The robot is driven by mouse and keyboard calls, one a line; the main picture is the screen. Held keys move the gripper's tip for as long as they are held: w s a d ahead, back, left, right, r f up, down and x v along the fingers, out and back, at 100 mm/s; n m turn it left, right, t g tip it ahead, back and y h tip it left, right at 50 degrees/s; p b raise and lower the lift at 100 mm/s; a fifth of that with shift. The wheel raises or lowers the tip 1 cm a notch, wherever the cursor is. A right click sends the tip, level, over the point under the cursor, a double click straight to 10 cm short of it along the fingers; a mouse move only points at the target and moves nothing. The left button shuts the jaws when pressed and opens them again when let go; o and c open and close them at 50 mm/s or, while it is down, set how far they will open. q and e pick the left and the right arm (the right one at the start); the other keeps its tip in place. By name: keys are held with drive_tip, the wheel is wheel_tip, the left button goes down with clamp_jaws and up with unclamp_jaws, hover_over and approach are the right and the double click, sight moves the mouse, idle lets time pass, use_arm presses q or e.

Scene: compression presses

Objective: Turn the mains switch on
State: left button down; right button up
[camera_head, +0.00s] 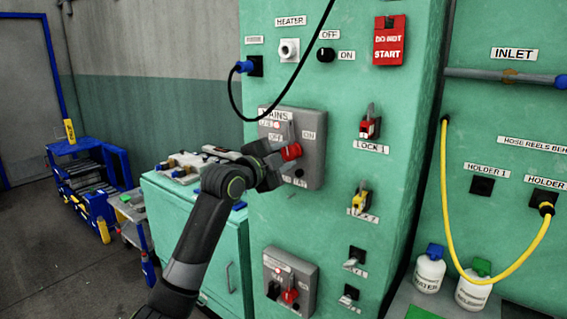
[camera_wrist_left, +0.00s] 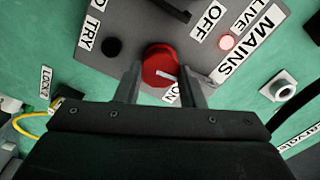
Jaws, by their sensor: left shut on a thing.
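The mains switch is a red round knob (camera_wrist_left: 158,62) on the grey MAINS panel (camera_wrist_left: 120,17). It also shows as a red knob (camera_head: 291,152) on the grey panel (camera_head: 313,170) in the head view. My left gripper (camera_head: 279,158) is shut on the knob, and its fingers (camera_wrist_left: 162,82) flank it in the wrist view. The ON label is partly hidden by a finger. The LIVE lamp (camera_wrist_left: 227,42) looks pinkish red. My right gripper is not in view.
A black cable (camera_head: 310,62) loops down above the panel. A green cabinet (camera_head: 203,243) with things on top stands below my left arm. A lower grey switch box (camera_head: 305,272) is beneath.

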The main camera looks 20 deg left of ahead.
use_arm(q)
drive_tip(key=shift+f+m, duration=0.15)
drive_tip(key=shift+m, duration=0.45)
drive_tip(key=shift+m+b, duration=0.3)
drive_tip(key=shift+b, duration=0.05)
drive_tip(key=c, duration=0.9)
unclamp_jaws()
drive_tip(key=shift+c, duration=0.2)
drive_tip(key=b+v, duration=0.3)
drive_tip(key=v, duration=1.4)
drive_tip(key=shift+s, duration=0.2)
drive_tip(key=shift+a, duration=0.1)
